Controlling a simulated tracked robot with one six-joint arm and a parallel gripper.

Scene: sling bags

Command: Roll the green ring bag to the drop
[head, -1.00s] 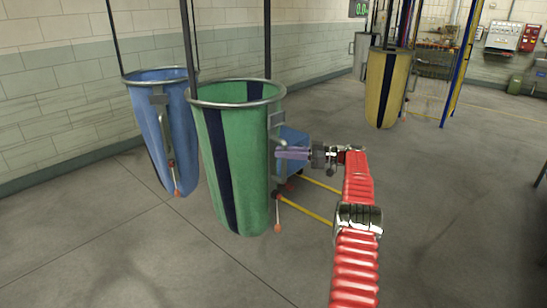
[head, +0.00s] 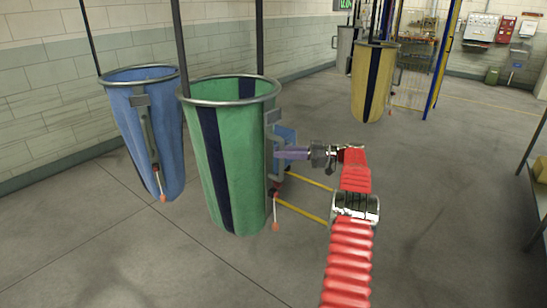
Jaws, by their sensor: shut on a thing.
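The green ring bag (head: 238,150) hangs from dark straps by a grey metal ring, left of centre in the head view. It has dark vertical stripes and a grey bracket with a handle on its right side. My gripper (head: 281,153) is at that handle, at the end of my red arm, and is shut on it. The fingertips are small and partly hidden against the bracket. An orange-tipped cord hangs below the bag's right side. No drop marking can be made out for certain.
A blue ring bag (head: 146,120) hangs close behind on the left, near the tiled wall (head: 45,95). A yellow bag (head: 373,85) and a grey bag (head: 347,50) hang farther back. A bench (head: 538,175) stands at the right edge. Open floor (head: 440,200) lies right of centre.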

